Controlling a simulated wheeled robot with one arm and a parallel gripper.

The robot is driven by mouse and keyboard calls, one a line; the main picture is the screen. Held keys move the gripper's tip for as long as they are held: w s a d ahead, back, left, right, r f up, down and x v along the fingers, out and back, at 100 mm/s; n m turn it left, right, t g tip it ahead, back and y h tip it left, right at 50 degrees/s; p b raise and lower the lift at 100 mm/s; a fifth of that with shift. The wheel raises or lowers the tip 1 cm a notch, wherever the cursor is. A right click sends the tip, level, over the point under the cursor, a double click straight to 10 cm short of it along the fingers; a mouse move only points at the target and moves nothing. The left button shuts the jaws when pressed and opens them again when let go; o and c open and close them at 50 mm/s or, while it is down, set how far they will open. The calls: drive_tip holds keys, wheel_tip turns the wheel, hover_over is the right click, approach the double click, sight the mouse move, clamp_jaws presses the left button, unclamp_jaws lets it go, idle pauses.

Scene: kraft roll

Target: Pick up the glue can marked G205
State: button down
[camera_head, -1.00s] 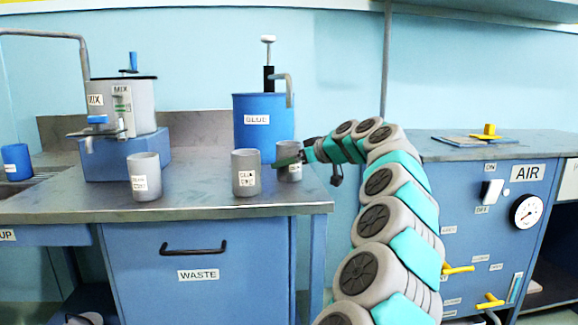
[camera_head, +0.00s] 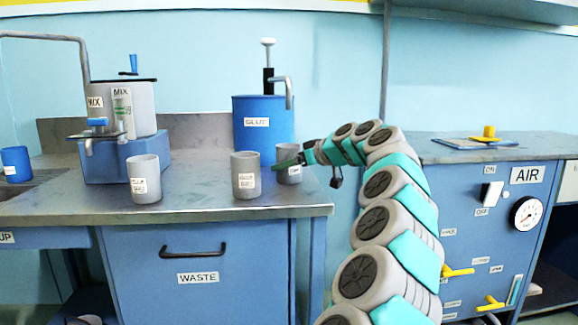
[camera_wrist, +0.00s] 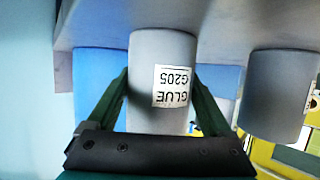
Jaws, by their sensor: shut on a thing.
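The glue can marked G205 is a grey cylinder with a white label, and it fills the middle of the wrist view (camera_wrist: 158,60), which is upside down. In the head view it is the rightmost grey can (camera_head: 289,176), partly covered by my gripper. My gripper (camera_head: 286,162) reaches in from the right, with one dark green finger on each side of the can in the wrist view (camera_wrist: 160,108). It is shut on this can. The can appears upright at the counter top, with no clear gap beneath it.
A second grey can (camera_head: 245,180) stands close by on the left, and a third (camera_head: 144,182) stands further left. The blue glue drum (camera_head: 262,130) with its pump is just behind. The mixer (camera_head: 125,105) stands on a blue block. The metal counter's (camera_head: 200,205) front strip is clear.

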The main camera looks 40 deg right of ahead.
sight(290, 151)
drive_tip(key=shift+r, duration=0.25)
drive_tip(key=shift+r, duration=1.55)
drive_tip(key=s+d+b, duration=0.1)
drive_tip(key=s+d, duration=0.1)
drive_tip(key=s, duration=0.5)
drive_tip(key=s+d+r, duration=0.1)
drive_tip(key=s+d, duration=0.1)
drive_tip(key=s, duration=0.6)
drive_tip(key=shift+s+r+b, duration=0.15)
drive_tip(key=shift+r+b, duration=0.05)
drive_tip(key=shift+b, duration=0.2)
